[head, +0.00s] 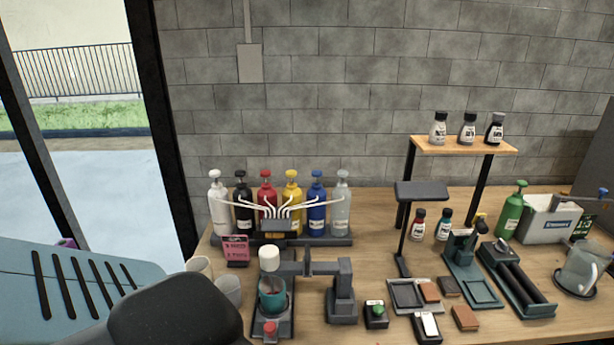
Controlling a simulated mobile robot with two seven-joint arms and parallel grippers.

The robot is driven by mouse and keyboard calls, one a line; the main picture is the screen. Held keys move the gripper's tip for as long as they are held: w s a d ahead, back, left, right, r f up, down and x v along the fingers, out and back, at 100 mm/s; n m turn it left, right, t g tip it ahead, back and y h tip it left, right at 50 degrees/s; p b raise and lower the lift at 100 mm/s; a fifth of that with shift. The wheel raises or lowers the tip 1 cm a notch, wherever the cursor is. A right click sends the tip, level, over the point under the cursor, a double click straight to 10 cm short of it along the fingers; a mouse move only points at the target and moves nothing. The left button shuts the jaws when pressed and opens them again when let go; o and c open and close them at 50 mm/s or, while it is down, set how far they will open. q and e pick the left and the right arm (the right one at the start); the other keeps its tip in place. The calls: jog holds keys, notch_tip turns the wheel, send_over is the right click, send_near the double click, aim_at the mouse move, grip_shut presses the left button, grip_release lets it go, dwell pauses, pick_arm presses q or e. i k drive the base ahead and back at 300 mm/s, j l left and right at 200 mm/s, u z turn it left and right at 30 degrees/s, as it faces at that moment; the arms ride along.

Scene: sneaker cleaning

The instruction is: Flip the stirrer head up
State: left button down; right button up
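The stirrer stands at the front of the wooden table, left of the middle. Its head (270,258) has a white cylindrical top and sits above a teal cup (272,294). A dark horizontal arm (310,268) runs from the head to a grey stand (342,295) on the right. The arm is about level, so the head is down over the cup. A red knob (270,329) is at the front of the base under the cup. Neither of my grippers shows in the head view.
A row of coloured pump bottles (266,205) stands behind the stirrer. Pale cups (228,290) stand to its left. A green-button box (376,315) is right of the stand. Trays, brushes and blocks crowd the right. A dark rounded part, seemingly mine, covers the lower left.

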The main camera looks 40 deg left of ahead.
aim_at(271, 264)
jog(key=u, duration=1.25)
